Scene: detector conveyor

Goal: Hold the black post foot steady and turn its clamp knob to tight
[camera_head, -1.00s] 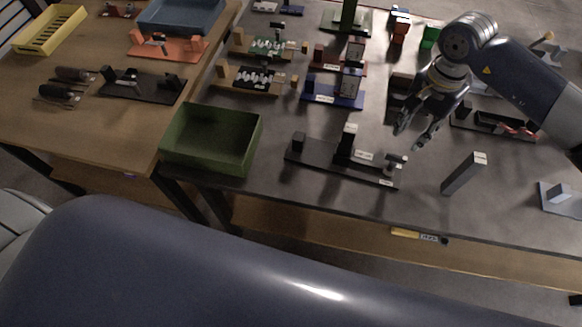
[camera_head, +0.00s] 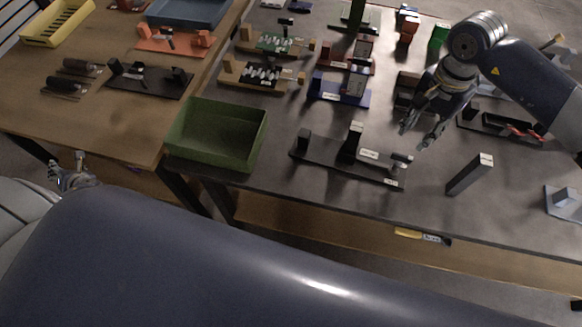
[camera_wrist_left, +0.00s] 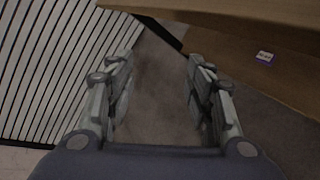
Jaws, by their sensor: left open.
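A black base (camera_head: 335,163) lies on the grey table, with a small block at its left end, an upright black post with a pale top (camera_head: 352,143), and a small grey knob-like part (camera_head: 401,161) near its right end. It looks like the black post foot; the knob's setting is too small to read. My right gripper (camera_head: 412,139) hangs above and behind the knob end, fingers apart and empty. My left gripper (camera_head: 72,170) is far left, beside the wooden table's front edge and away from the foot. In the left wrist view its fingers (camera_wrist_left: 160,90) are spread over bare floor.
A green bin (camera_head: 218,137) stands left of the foot. An upright-leaning dark block (camera_head: 470,174) stands to its right. Blue (camera_head: 337,92) and other fixtures fill the table behind. A wooden table (camera_head: 110,130) lies left, with a black fixture (camera_head: 150,82) on it.

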